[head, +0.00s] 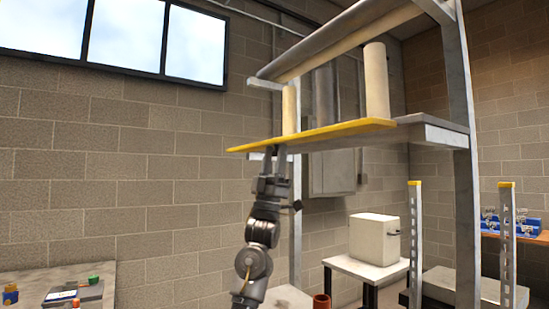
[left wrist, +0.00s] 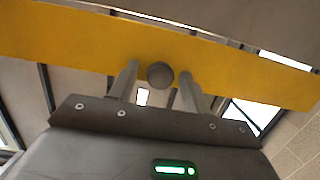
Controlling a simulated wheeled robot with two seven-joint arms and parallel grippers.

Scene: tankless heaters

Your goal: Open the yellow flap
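The yellow flap (head: 318,132) is a long flat panel at the front edge of a raised metal shelf. It lies about level in the head view. My left gripper (head: 277,154) is under the flap, pointing up, with its fingertips close to its underside. In the left wrist view the yellow flap (left wrist: 75,40) crosses the picture. A round grey knob (left wrist: 160,75) shows between the fingers of my left gripper (left wrist: 158,82). Gaps show on both sides of the knob, so the fingers look open around it. My right gripper is not in view.
Two pale cylinders (head: 376,82) stand on the shelf above the flap. A shelf upright (head: 464,170) rises at the right. A white box (head: 374,238) sits on a low table, near two yellow-topped posts (head: 415,230).

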